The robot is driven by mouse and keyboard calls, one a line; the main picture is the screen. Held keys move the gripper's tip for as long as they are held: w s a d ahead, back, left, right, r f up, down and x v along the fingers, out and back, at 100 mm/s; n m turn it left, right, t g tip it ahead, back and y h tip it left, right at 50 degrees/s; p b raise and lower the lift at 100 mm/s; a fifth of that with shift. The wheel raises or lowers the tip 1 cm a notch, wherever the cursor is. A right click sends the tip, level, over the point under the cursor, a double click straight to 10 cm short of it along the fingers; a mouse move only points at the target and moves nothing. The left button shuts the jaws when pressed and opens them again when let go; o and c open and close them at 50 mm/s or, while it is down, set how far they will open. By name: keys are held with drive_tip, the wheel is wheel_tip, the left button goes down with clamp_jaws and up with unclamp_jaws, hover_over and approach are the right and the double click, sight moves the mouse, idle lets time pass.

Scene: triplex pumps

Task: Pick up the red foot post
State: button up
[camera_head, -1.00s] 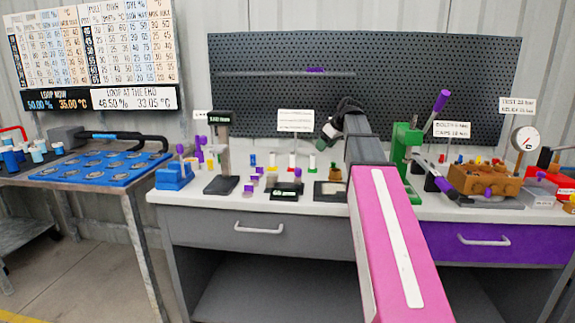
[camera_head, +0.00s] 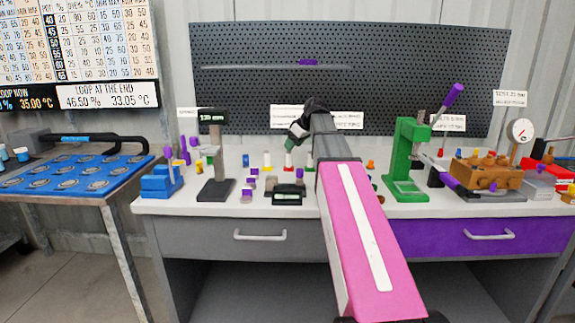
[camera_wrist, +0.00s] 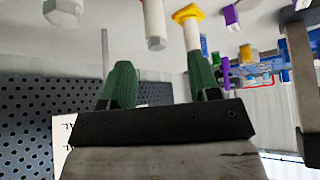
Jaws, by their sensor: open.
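The red foot post (camera_head: 289,161) is a small white post with a red foot. It stands on the white bench top in the head view, between a yellow-footed post (camera_head: 267,161) and a green-footed one (camera_head: 312,161). My gripper (camera_head: 298,131) is above and close to these posts, with dark green fingers. In the wrist view my gripper (camera_wrist: 160,78) is open, with nothing between its fingers. A white post (camera_wrist: 155,25) lies ahead of the gap; its foot is out of frame, so I cannot tell its colour. The yellow-footed post (camera_wrist: 192,32) is beside it.
A black stand with a display (camera_head: 214,150) and a blue block (camera_head: 160,181) are left of the posts. A green press (camera_head: 408,160) stands to the right. Small purple-topped pieces and a black scale (camera_head: 286,195) lie in front. A pegboard (camera_head: 400,75) rises behind.

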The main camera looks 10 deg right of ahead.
sight(287, 155)
drive_tip(key=shift+x, duration=3.55)
drive_tip(key=shift+w+d, duration=0.1)
drive_tip(key=shift+d, duration=0.05)
clamp_jaws()
